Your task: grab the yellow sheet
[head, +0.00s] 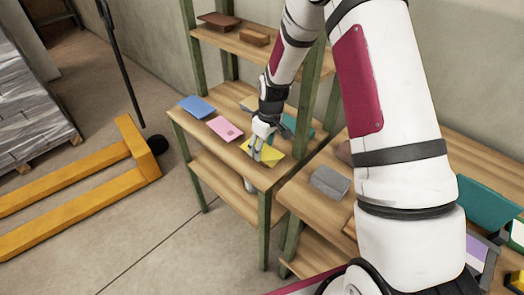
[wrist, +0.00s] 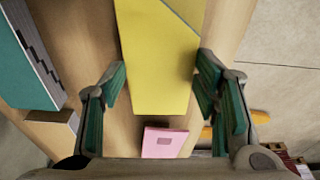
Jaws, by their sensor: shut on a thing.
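The yellow sheet (head: 269,152) lies at the front edge of the wooden shelf in the head view, partly hidden by my gripper (head: 257,153). In the wrist view the yellow sheet (wrist: 158,60) is large, between the two green-padded fingers of my gripper (wrist: 160,72). One finger is at its left edge and one at its right edge. My gripper is shut on the sheet. It seems to be at shelf level; I cannot tell whether the sheet is raised.
A pink sheet (head: 224,129) and a blue sheet (head: 197,107) lie to the left on the same shelf (head: 183,120). A teal item (head: 300,128) is behind. A grey box (head: 330,182) sits on the shelf at right. A green post stands close by. An orange pallet jack (head: 70,172) is on the floor.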

